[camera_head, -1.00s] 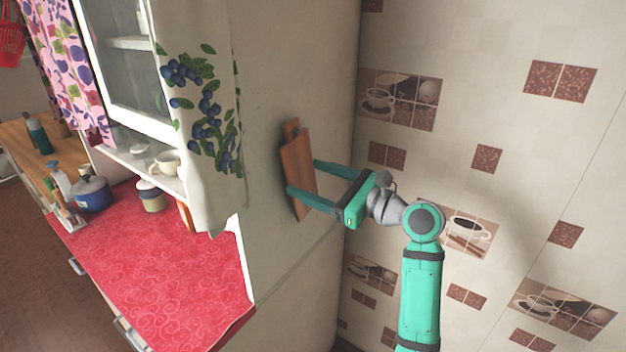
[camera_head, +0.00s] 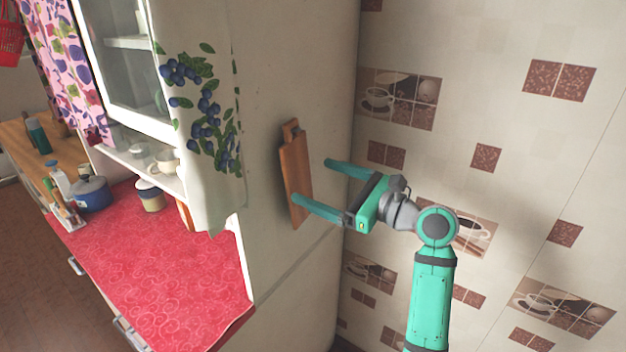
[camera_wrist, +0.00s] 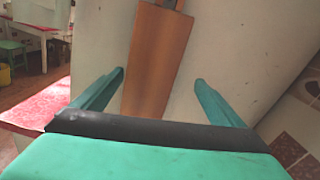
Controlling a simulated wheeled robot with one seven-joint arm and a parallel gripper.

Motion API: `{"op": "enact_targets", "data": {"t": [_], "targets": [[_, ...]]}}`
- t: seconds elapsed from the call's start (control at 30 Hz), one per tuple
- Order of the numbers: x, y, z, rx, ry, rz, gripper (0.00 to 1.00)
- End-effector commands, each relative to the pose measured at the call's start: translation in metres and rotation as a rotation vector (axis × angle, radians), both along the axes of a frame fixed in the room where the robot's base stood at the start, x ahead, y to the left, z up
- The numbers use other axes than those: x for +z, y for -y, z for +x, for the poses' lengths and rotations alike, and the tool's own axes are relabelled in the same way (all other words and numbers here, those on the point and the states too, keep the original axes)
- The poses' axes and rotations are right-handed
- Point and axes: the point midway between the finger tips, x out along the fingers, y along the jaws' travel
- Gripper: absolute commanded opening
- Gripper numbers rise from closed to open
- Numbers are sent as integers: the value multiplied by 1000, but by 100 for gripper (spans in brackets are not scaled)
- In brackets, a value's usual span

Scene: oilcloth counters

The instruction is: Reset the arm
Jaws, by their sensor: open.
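My gripper (camera_head: 312,182) is open and empty, its two teal fingers spread apart. It points left toward the side of the pale cabinet (camera_head: 262,130). A brown wooden cutting board (camera_head: 296,180) hangs upright against that side, just beyond the fingertips. In the wrist view the board (camera_wrist: 158,60) shows between the open fingers of my gripper (camera_wrist: 158,82), with its lower end hidden behind the gripper body.
A red-covered counter (camera_head: 170,270) at left holds a blue pot (camera_head: 91,194) and a jar (camera_head: 150,196). A curtain (camera_head: 205,110) with blueberries hangs by the cupboard. A tiled wall (camera_head: 450,120) stands behind my arm, at right.

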Motion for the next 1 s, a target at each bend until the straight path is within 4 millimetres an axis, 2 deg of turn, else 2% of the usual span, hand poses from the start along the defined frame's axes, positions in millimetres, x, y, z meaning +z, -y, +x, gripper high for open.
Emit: {"op": "enact_targets", "data": {"t": [0.03, 0.3, 0.53, 0.63, 0.77, 1.0], "targets": [[0, 10, -5, -4, 0, 1, 92], [0, 50, -33, -3, 2, 1, 92], [-1, 66, -44, -2, 2, 1, 92], [-11, 66, -42, -18, 12, 3, 92], [-42, 58, -33, -75, 56, -4, 92], [-130, 40, -22, -255, 169, -82, 92]]}}
